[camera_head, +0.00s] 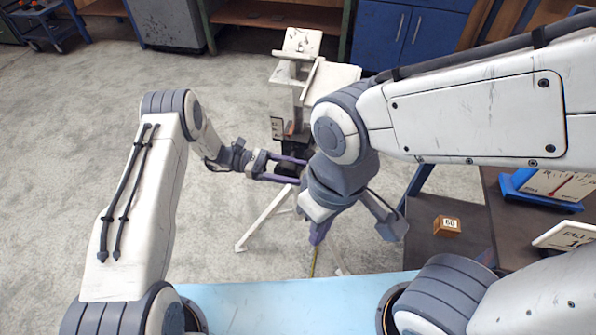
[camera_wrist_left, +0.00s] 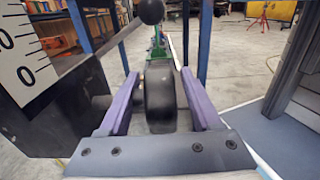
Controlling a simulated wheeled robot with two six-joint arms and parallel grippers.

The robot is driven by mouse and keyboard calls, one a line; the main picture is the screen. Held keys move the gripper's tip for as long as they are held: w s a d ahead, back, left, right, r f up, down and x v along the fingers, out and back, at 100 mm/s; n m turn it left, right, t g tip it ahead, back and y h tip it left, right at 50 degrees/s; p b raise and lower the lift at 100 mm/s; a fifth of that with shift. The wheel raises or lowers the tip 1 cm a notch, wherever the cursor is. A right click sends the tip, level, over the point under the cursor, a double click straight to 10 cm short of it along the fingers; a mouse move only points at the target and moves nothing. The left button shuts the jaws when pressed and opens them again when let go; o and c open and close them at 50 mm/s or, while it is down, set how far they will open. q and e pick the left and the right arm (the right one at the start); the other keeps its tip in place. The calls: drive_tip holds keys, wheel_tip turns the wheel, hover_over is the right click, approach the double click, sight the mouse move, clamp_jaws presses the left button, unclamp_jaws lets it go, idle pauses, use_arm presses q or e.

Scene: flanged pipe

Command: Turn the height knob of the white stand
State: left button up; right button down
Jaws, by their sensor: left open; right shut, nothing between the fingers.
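The white stand (camera_head: 318,82) is at the upper middle of the head view, with splayed white legs (camera_head: 265,218) on the floor. A black knob (camera_wrist_left: 160,95) fills the middle of the left wrist view. My left gripper (camera_head: 303,171) is open, with its purple fingers (camera_wrist_left: 160,100) on either side of the knob; I cannot tell whether they touch it. In the head view my right arm partly hides the stand and the left fingertips. My right gripper (camera_head: 317,235) is shut and empty, pointing down, nearer the camera than the stand's body.
A black ball-ended lever (camera_wrist_left: 151,10) is above the knob in the left wrist view, and a white scale plate (camera_wrist_left: 22,55) is at left. A dark table (camera_head: 432,250) at right holds a small block marked 60 (camera_head: 447,226) and gauge signs (camera_head: 560,184). Open floor lies at left.

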use_arm(q)
drive_tip(key=shift+s+d, duration=0.25)
drive_tip(key=shift+d, duration=0.45)
clamp_jaws()
